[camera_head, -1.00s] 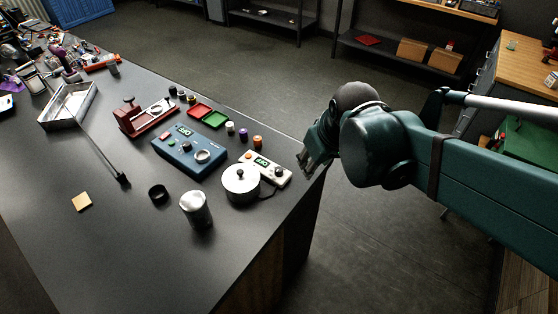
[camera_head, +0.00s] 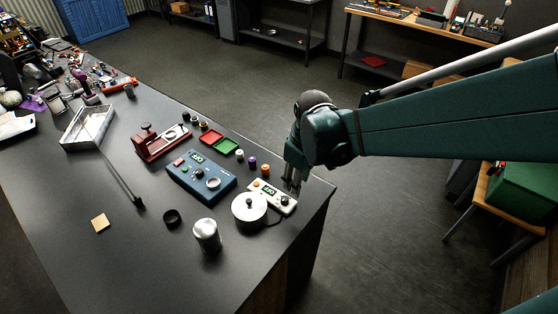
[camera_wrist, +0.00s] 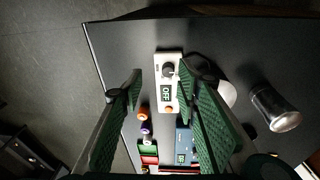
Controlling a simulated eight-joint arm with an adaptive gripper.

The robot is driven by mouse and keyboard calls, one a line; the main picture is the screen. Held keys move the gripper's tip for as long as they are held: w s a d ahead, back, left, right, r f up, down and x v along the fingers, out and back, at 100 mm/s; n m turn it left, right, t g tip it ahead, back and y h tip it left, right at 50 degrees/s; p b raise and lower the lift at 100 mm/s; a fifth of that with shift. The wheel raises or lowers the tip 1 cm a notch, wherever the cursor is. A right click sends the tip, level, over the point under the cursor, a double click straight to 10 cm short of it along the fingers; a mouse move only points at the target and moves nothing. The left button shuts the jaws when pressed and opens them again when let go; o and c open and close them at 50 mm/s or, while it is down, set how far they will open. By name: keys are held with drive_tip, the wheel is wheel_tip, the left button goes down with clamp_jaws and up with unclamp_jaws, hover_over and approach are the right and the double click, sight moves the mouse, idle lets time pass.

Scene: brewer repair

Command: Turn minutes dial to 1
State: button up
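A small white control box (camera_head: 272,191) with a display and a dark knob (camera_head: 284,200) lies near the table's right corner. In the wrist view the white box (camera_wrist: 159,62), its black knob (camera_wrist: 168,69) and a display (camera_wrist: 167,94) that seems to read OFF show between my fingers. A blue control box (camera_head: 190,185) with a lit display and dials (camera_head: 213,183) lies left of it. No dial's minutes label is readable. My gripper (camera_head: 292,183) is open and empty above the white box's far side; its fingers (camera_wrist: 160,72) are spread and apart from the knob.
A silver canister (camera_head: 207,235) and black ring (camera_head: 172,217) are nearer. Small coloured jars (camera_head: 252,163) and red-green trays (camera_head: 219,142) lie behind. The table edge (camera_head: 318,210) is close on the right.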

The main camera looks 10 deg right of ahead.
sight(285, 198)
drive_tip(key=shift+w+a+f+n+g+p, duration=0.5)
drive_tip(key=shift+w+a+f+n+p, duration=0.3)
drive_tip(key=shift+p, duration=0.5)
drive_tip(key=shift+w+a+f+n+g+p, duration=0.6)
drive_tip(key=shift+a+p, duration=0.3)
drive_tip(key=shift+p, duration=0.35)
drive_tip(key=shift+f, duration=0.25)
drive_tip(key=shift+a+f, duration=0.1)
drive_tip(key=shift+f, duration=3.55)
drive_tip(key=shift+s, duration=0.1)
drive_tip(key=shift+c, duration=0.4)
drive_tip(key=c, duration=0.8)
